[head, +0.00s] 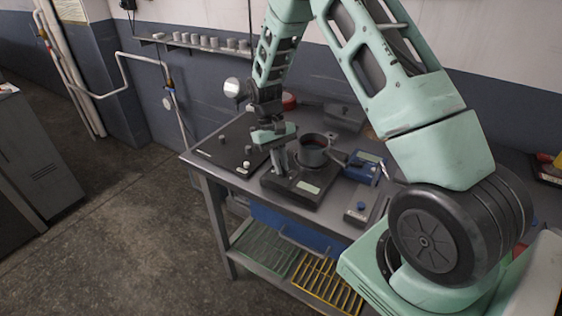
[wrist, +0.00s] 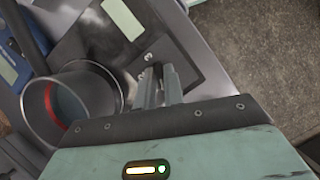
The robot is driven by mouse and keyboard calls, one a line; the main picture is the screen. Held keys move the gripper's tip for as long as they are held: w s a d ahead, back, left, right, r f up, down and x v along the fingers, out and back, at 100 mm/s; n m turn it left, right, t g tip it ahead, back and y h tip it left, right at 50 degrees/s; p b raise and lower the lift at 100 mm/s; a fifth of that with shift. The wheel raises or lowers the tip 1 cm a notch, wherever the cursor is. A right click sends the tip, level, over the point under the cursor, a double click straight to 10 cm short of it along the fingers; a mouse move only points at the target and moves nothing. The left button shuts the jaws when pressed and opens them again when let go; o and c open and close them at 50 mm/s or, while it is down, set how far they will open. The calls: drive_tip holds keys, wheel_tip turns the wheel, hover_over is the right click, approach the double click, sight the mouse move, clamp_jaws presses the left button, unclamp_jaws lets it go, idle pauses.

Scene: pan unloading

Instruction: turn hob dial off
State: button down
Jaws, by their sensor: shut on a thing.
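The hob (head: 303,188) is a low dark box with a pale label, on the near side of the grey table. In the wrist view its dark top (wrist: 92,42) and label lie beyond the fingers. My gripper (head: 283,172) points down at the hob's front part, with its fingers close together at the hob dial. It also shows in the wrist view (wrist: 160,72). The dial is mostly hidden between the fingers, so its setting cannot be read. The pan (head: 314,157), grey with reddish contents, stands on the hob beside my fingers; it also shows in the wrist view (wrist: 92,103).
A dark board (head: 222,146) with small knobs lies left of the hob. A blue device (head: 364,167) with a screen stands to the right. Floor is free at left.

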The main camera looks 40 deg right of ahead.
drive_tip(key=n+h, duration=0.1)
drive_tip(key=n, duration=0.1)
drive_tip(key=n+h, duration=0.1)
drive_tip(key=n, duration=0.2)
drive_tip(key=shift+a, duration=0.15)
drive_tip(key=shift+n, duration=0.3)
idle(0.3)
drive_tip(key=c, duration=1.5)
unclamp_jaws()
drive_tip(key=b+v, duration=0.2)
drive_tip(key=v, duration=1.5)
drive_tip(key=shift+s+a+r+b, duration=0.2)
drive_tip(key=shift+r+b, duration=0.1)
